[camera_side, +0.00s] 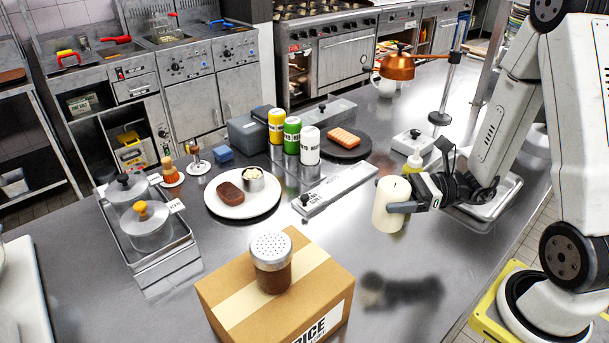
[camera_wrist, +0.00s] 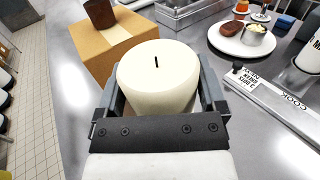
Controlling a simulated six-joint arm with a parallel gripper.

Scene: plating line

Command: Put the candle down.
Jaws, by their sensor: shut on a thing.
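The candle (camera_side: 389,207) is a cream-white cylinder with a short dark wick on top. My gripper (camera_side: 402,207) is shut on it and holds it upright at the right of the steel counter. In the wrist view the candle (camera_wrist: 158,78) sits between the two fingers of my gripper (camera_wrist: 160,95). Its lower part is hidden there, and I cannot see any contact with the counter.
A cardboard box (camera_side: 230,295) with a shaker (camera_side: 271,263) on top stands at front. A white plate (camera_side: 262,206) with meat and a small cup lies left, beside a steel label rail (camera_side: 338,187). Bare counter (camera_side: 345,232) lies between box and candle. A tray (camera_side: 487,211) is behind my gripper.

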